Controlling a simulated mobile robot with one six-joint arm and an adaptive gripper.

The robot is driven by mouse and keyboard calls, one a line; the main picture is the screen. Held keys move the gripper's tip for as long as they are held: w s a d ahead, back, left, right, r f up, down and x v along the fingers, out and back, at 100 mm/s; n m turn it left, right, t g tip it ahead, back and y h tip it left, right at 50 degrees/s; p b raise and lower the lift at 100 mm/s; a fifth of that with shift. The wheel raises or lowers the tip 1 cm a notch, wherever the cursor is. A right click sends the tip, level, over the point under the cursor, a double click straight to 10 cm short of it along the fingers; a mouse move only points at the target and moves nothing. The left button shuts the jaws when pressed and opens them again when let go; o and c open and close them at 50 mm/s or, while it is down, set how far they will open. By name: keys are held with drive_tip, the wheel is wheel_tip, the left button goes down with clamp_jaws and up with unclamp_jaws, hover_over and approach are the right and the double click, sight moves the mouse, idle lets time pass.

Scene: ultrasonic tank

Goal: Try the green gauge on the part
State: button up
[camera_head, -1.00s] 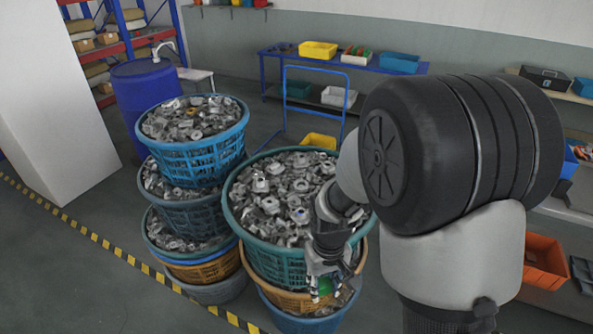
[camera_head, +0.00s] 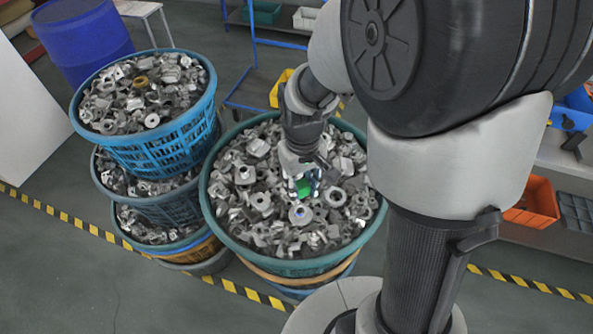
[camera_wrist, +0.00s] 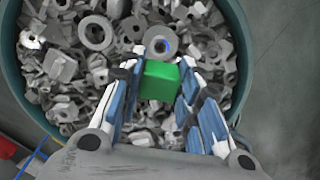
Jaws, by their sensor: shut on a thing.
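The green gauge (camera_head: 304,187) is held in my gripper (camera_head: 304,186) above the heap of metal parts in the teal basket (camera_head: 213,217). In the wrist view the green gauge (camera_wrist: 160,80) is a plain block between the two blue-and-white fingers of my gripper (camera_wrist: 157,84). A round grey metal part (camera_head: 301,213) with a blue-marked hole lies on the heap just in front of the gauge. In the wrist view this round part (camera_wrist: 161,43) shows just beyond the gauge, which appears apart from it. The gauge's underside is hidden.
A taller stack with a blue basket (camera_head: 203,110) of metal parts stands left of the teal basket. A blue drum (camera_head: 83,42) stands behind it. A blue-framed cart (camera_head: 251,60) is behind. Yellow-black floor tape (camera_head: 88,228) runs along the front left, with open floor beyond.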

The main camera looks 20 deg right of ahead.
sight(302, 195)
drive_tip(key=shift+s+f+b, duration=0.25)
drive_tip(key=shift+f+b, duration=0.25)
drive_tip(key=shift+f, duration=0.2)
wheel_tip(302, 195, down, 5)
drive_tip(key=b, duration=0.4)
drive_tip(key=shift+w, duration=0.1)
drive_tip(key=shift+f+b, duration=0.75)
drive_tip(key=shift+f, duration=0.25)
idle(0.6)
drive_tip(key=shift+r, duration=0.15)
idle(1.0)
drive_tip(key=shift+r+p, duration=1.9)
drive_tip(key=shift+r, duration=0.3)
drive_tip(key=shift+r, duration=0.1)
wheel_tip(302, 195, up, 4)
drive_tip(key=p, duration=0.3)
